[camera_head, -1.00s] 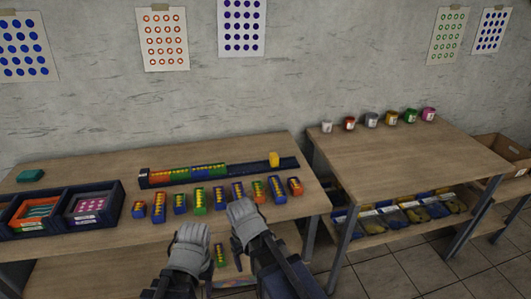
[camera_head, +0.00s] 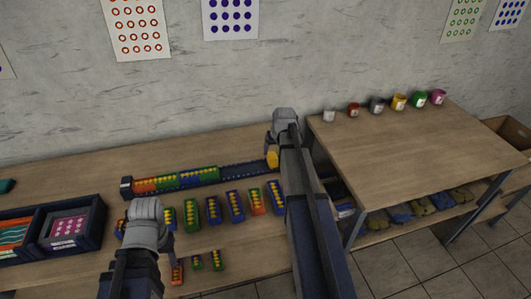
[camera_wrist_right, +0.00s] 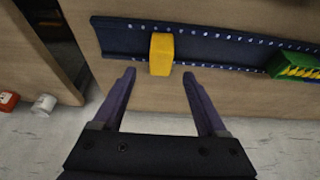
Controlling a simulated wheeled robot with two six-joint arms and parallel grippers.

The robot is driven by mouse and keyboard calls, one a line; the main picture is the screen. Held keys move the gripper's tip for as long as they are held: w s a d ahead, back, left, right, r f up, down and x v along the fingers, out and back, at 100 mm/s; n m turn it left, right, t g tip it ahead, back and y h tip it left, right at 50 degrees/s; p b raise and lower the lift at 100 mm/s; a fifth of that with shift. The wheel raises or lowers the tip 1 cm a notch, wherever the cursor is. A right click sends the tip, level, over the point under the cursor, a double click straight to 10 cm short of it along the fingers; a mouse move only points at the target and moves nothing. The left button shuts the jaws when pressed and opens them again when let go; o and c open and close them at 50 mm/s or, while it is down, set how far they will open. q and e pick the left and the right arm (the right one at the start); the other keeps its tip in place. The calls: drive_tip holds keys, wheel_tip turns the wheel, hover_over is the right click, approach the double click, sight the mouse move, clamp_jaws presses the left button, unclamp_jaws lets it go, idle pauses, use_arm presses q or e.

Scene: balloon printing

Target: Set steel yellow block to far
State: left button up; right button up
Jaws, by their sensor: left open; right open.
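The yellow block (camera_head: 272,158) stands on the dark slotted rail (camera_head: 240,170), near its right end. In the right wrist view the yellow block (camera_wrist_right: 161,54) sits on the rail just beyond my right gripper (camera_wrist_right: 159,74). My right gripper is open, with its fingertips short of the block and to either side of it, and nothing between them. In the head view my right arm hides part of the block and the rail's right end. My left gripper (camera_head: 168,245) is over the front left of the table, open; its fingers are mostly hidden.
Green, red and blue blocks (camera_head: 185,177) fill the rail's left part. Several loose coloured blocks (camera_head: 213,209) stand in front of the rail. Dark trays (camera_head: 72,235) lie at left. Paint pots (camera_head: 399,102) stand on the right table (camera_head: 400,145).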

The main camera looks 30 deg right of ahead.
sight(273, 156)
drive_tip(key=shift+s+a, duration=0.1)
drive_tip(key=b+x, duration=0.7)
drive_tip(key=shift+f, duration=0.35)
clamp_jaws()
idle(0.5)
idle(0.8)
